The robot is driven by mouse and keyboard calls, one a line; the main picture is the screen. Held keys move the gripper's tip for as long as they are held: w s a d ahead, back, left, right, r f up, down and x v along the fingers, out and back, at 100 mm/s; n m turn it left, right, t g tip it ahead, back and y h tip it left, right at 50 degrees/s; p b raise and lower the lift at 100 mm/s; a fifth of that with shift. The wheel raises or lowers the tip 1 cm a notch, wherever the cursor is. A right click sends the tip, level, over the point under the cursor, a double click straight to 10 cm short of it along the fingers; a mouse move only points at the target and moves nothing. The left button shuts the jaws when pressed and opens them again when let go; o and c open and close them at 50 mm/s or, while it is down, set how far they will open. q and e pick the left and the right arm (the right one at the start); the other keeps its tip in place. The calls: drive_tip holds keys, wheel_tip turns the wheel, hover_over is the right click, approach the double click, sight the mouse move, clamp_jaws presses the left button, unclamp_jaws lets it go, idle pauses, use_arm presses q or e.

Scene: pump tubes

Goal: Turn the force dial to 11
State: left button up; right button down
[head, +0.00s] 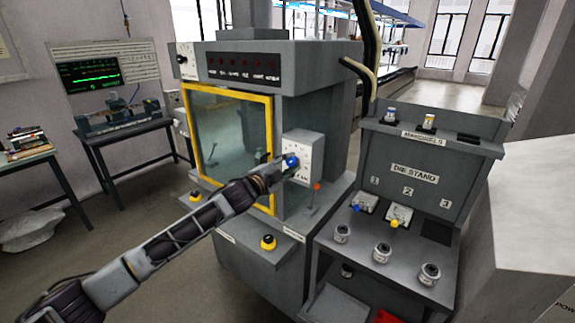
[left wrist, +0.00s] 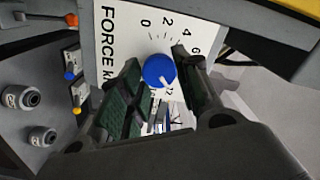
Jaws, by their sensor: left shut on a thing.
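The force dial (head: 291,161) is a blue round knob on a white panel (head: 303,150) on the machine's right side. In the left wrist view the dial (left wrist: 158,71) has a white mark on its lower part, toward what looks like a 12. The numbers 0, 2, 4 and 6 show around its far side. The exact reading cannot be told. My left gripper (head: 283,166) reaches the panel from the left. In the left wrist view my left gripper (left wrist: 160,78) has a finger on each side of the dial and is shut on it. My right gripper is not in view.
A lever with an orange knob (head: 316,186) is just below right of the panel. The yellow-framed window (head: 231,135) is to the left. The die stand (head: 415,171) with dies and mandrels is to the right. A yellow button (head: 268,242) sits on the machine's front ledge.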

use_arm(q)
drive_tip(key=o, duration=1)
drive_tip(key=v, duration=1.2)
idle(0.5)
